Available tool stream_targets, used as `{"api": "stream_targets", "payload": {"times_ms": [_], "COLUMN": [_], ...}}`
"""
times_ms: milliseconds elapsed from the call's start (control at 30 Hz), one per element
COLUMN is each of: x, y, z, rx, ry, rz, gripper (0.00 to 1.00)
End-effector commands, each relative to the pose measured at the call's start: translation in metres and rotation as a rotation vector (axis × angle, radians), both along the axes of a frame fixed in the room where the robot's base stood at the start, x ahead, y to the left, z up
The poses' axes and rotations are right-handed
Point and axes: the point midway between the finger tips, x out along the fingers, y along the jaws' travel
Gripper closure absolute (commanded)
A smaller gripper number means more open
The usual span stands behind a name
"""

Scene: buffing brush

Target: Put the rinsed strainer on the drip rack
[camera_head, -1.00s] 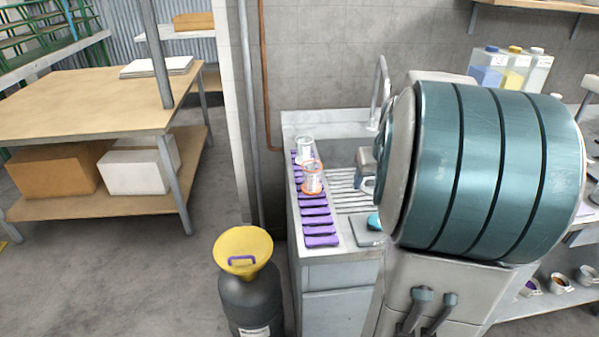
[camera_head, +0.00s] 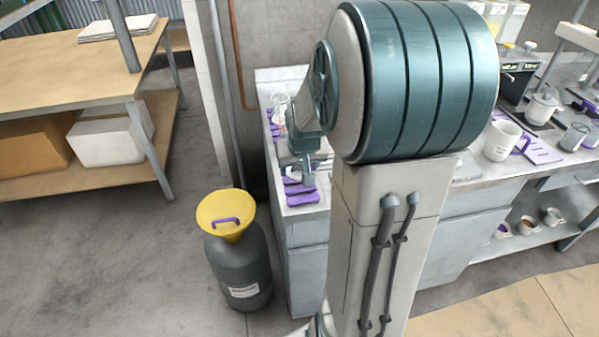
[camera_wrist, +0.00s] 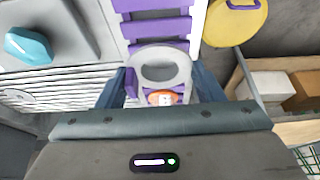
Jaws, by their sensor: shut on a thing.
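In the wrist view, my gripper (camera_wrist: 160,76) is shut on a pale grey ring-rimmed piece, which I take to be the strainer (camera_wrist: 160,49). It is between the two fingers, above the purple-slatted drip rack (camera_wrist: 155,28). Whether it touches the slats I cannot tell. In the head view, my gripper (camera_head: 299,163) is low over the rack (camera_head: 301,199), and my arm hides most of the sink. An orange-rimmed clear vessel (camera_wrist: 160,98) shows just behind the held piece in the wrist view.
A teal item (camera_wrist: 28,46) on a grey plate lies beside the ribbed drainboard (camera_wrist: 60,92). A yellow funnel (camera_head: 226,214) sits on a dark drum (camera_head: 238,268) left of the counter. A white mug (camera_head: 501,141) stands on the right counter. The front rack slats are bare.

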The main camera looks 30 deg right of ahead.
Motion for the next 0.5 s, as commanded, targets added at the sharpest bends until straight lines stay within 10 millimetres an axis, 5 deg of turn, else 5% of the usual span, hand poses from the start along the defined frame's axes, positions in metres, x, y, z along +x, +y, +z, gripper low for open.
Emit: {"api": "stream_targets", "payload": {"times_ms": [167, 500], "x": [-0.001, 0.000], "y": [0.000, -0.001], "z": [-0.025, -0.029], "rx": [0.002, 0.000], "ry": [0.002, 0.000], "rz": [-0.001, -0.001], "gripper": [0.64, 0.64]}}
